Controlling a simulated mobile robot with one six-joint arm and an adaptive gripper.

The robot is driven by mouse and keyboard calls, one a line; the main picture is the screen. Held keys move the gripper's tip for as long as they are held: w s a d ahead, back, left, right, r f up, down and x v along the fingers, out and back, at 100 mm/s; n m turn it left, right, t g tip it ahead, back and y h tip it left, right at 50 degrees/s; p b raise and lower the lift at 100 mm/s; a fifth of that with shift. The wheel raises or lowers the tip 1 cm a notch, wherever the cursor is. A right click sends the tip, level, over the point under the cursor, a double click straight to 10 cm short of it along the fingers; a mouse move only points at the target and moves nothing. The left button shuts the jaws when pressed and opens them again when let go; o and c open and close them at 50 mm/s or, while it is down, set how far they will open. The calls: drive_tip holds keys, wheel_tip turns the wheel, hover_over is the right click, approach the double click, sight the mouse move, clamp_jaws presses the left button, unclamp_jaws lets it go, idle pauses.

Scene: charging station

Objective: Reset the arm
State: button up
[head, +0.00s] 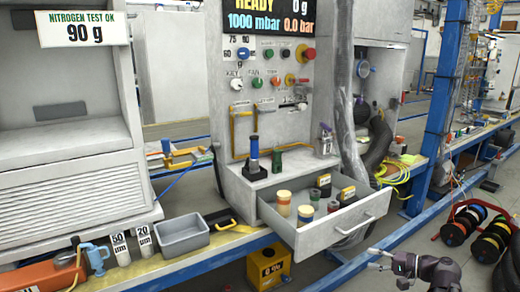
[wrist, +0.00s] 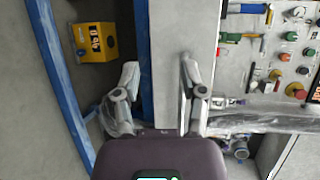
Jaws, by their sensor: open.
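My gripper (head: 377,259) is at the lower right of the head view, in front of the bench and over the floor, apart from the open drawer. In the wrist view my gripper (wrist: 158,72) shows its two fingers spread apart with nothing between them. Part of my arm behind it shows in the head view, and the rest is out of the picture.
An open drawer (head: 350,224) with several jars juts out toward my gripper. A yellow box (head: 268,268) stands below the bench; it also shows in the wrist view (wrist: 95,42). Cable reels (head: 488,236) stand at right. A blue post (head: 440,100) rises behind.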

drive_tip(key=s+a+f+n+g+h+p, duration=0.2)
drive_tip(key=s+a+f+n+g+h, duration=0.3)
drive_tip(key=a, duration=0.4)
drive_tip(key=s+a+f+n+g+h+p, duration=0.3)
drive_tip(key=a+f+g+h, duration=0.15)
drive_tip(key=a+h, duration=0.35)
wheel_tip(320, 180, up, 38)
drive_tip(key=p, duration=3.7)
drive_tip(key=shift+w+t, duration=0.25)
drive_tip(key=shift+t, duration=0.2)
drive_tip(key=shift+f, duration=0.15)
